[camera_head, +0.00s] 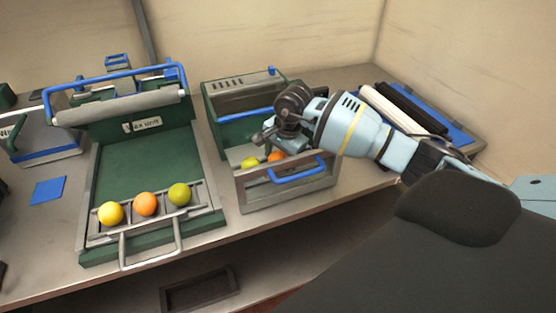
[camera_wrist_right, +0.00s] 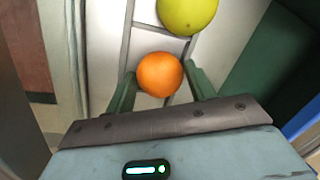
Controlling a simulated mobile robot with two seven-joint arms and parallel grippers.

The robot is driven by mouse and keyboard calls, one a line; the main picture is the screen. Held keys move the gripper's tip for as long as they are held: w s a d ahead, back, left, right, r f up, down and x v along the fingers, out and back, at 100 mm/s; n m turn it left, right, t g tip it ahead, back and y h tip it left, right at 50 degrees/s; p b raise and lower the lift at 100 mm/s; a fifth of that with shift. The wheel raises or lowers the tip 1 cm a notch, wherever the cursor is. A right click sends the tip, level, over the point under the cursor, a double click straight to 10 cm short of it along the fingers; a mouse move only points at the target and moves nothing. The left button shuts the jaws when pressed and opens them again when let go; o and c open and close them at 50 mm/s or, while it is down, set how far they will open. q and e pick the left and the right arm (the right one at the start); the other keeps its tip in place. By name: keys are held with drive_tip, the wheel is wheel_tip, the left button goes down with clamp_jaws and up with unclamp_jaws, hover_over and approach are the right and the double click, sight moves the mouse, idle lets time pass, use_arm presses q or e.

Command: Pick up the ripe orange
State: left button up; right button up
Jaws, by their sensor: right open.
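The orange (camera_head: 276,156) sits in the open front drawer (camera_head: 290,195) of the green box, beside a yellow-green fruit (camera_head: 250,163). In the wrist view the orange (camera_wrist_right: 160,74) lies between the two green fingers of my right gripper (camera_wrist_right: 160,82), with the yellow-green fruit (camera_wrist_right: 188,10) just beyond it. My right gripper also shows in the head view (camera_head: 262,138), reaching down over the drawer from the right. Its fingers are open, one on each side of the orange; whether they touch it is unclear. My left gripper is not in view.
On the left, a green tray (camera_head: 140,160) with a roller holds a yellow fruit (camera_head: 111,213), another orange fruit (camera_head: 146,204) and a green fruit (camera_head: 180,194) in its front rack. The drawer's front wall and blue handle (camera_head: 298,172) stand close to the gripper. Dark and white rolls lie at back right.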

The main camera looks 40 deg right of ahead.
sight(279, 154)
drive_tip(key=c, duration=0.6)
drive_tip(key=v, duration=0.3)
drive_tip(key=w+v, duration=0.1)
drive_tip(key=v, duration=0.2)
drive_tip(key=w+v, duration=0.1)
drive_tip(key=v, duration=0.3)
drive_tip(key=shift+a+r, duration=0.2)
drive_tip(key=shift+a, duration=0.15)
drive_tip(key=shift+c, duration=0.3)
